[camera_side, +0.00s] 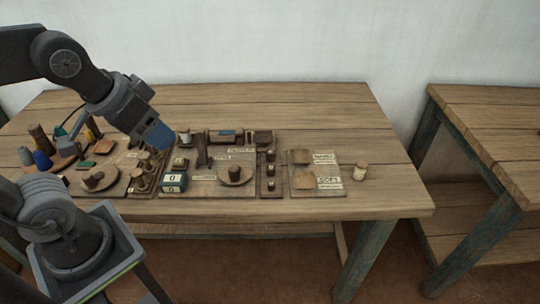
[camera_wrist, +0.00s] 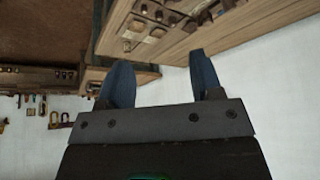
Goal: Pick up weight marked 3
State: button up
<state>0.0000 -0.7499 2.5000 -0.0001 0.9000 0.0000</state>
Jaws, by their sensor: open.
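No mark 3 can be read on any weight in either view. Small round weight-like pieces (camera_side: 143,183) stand in a narrow rack left of the middle of the table. Several small knobbed pieces (camera_side: 271,170) stand in another narrow rack further right. My gripper (camera_side: 158,136) is above and behind the left rack, tilted down to the right, apart from the pieces. In the wrist view, my gripper (camera_wrist: 160,68) shows two blue fingers spread wide with nothing between them. Small pieces on a wooden surface (camera_wrist: 152,38) show beyond the fingers, too blurred to identify.
A display box reading 0 (camera_side: 173,182) and a round dish (camera_side: 235,175) stand on the boards. A labelled board (camera_side: 313,191) and small jar (camera_side: 360,172) are at right. Colored cones (camera_side: 42,160) stand at left. The table's right end (camera_side: 395,195) is clear.

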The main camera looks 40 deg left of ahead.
dwell(0.7)
jog(key=n+g, duration=0.6)
jog(key=n, duration=1.2)
send_over(270, 151)
notch_tip(270, 151, down, 12)
jog(key=f, duration=0.8)
jog(key=shift+s+d+f, duration=0.2)
jog(key=shift+d+f, duration=0.05)
jog(key=shift+f, duration=0.15)
jog(key=shift+w+a+f, duration=0.1)
jog(key=shift+a+f, duration=0.05)
jog(key=shift+f, duration=1.15)
jog(key=shift+w+a+f, duration=0.1)
jog(key=shift+f, duration=1.2)
